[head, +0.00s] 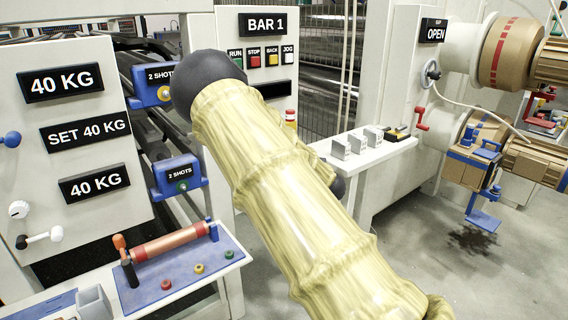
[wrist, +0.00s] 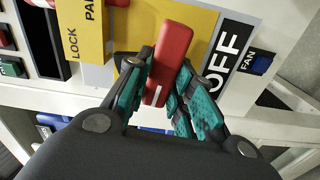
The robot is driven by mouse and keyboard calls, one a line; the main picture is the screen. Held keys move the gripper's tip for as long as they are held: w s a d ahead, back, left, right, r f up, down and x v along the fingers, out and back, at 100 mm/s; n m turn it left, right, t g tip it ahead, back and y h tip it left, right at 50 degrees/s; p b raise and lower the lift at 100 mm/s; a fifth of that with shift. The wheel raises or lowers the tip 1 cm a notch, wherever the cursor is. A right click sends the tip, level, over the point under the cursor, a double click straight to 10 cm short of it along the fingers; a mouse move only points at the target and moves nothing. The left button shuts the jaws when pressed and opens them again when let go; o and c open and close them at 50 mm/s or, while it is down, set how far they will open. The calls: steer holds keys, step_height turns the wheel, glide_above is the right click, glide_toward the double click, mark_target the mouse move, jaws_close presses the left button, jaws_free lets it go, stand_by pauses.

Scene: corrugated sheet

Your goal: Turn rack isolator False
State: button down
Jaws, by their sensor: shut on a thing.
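In the wrist view, a red isolator handle (wrist: 172,45) stands on a yellow plate (wrist: 203,20) fixed to a pale panel. The handle is tilted slightly, its upper end leaning right. A black OFF label (wrist: 225,60) is to its right. My gripper (wrist: 166,74) has its teal-padded fingers on both sides of the handle's lower part and is shut on it. The handle's base is partly hidden by the fingers. In the head view my sleeved arm covers the middle, and neither gripper nor handle can be made out.
A yellow tag reading LOCK (wrist: 78,40) hangs left of the handle. A blue switch marked FAN (wrist: 262,63) is at right. In the head view, a BAR 1 panel (head: 225,28), a 40 KG cabinet (head: 20,110) and a shelf (head: 395,146) surround my arm.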

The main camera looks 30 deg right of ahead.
steer(key=shift+f+n, duration=0.15)
steer(key=shift+n, duration=0.45)
steer(key=c, duration=1.2)
jaws_free()
steer(key=shift+c, duration=0.2)
steer(key=shift+s, duration=0.1)
steer(key=s, duration=1.1)
steer(key=shift+s+d, duration=0.4)
steer(key=shift+d, duration=0.05)
